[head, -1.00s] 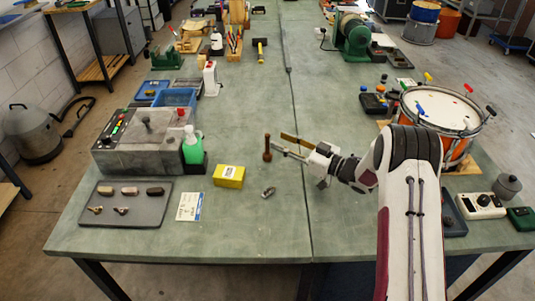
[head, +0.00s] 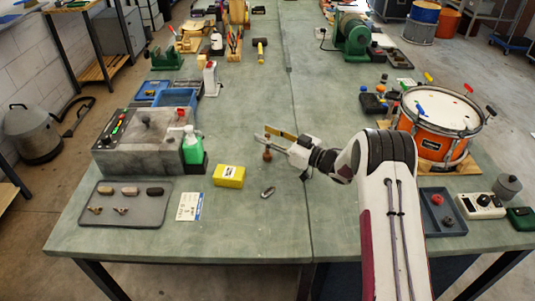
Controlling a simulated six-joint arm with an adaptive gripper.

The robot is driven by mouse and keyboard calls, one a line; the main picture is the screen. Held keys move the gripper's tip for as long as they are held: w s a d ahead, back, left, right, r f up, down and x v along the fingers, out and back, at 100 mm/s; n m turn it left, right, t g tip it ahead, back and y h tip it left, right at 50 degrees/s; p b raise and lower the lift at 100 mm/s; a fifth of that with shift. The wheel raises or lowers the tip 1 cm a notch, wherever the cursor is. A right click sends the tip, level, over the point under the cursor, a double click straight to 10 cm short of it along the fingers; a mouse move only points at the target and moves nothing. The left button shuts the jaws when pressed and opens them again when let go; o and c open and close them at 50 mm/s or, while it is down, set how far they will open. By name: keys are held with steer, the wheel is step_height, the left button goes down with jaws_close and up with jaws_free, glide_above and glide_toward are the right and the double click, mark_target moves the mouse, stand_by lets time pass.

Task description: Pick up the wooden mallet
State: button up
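The wooden mallet (head: 267,156) is a small brown piece standing upright near the middle of the bench, left of the long seam. My gripper (head: 261,132) reaches in from the right at the mallet's upper part. Its two fingers, one golden and one pale grey, are apart with a gap between them. The mallet's upper part is partly covered by the near finger. It appears to stand between the fingers, but I cannot tell whether they touch it. The mallet's base seems to be on the bench.
A yellow box (head: 229,176) and a small metal piece (head: 268,192) lie close in front. A green bottle (head: 192,147) and a grey block (head: 138,157) stand to the left. An orange drum (head: 437,125) is at right. The bench's front middle is clear.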

stand_by(0.4)
jaws_close()
steer(key=shift+r, duration=0.1)
steer(key=shift+r, duration=4.9)
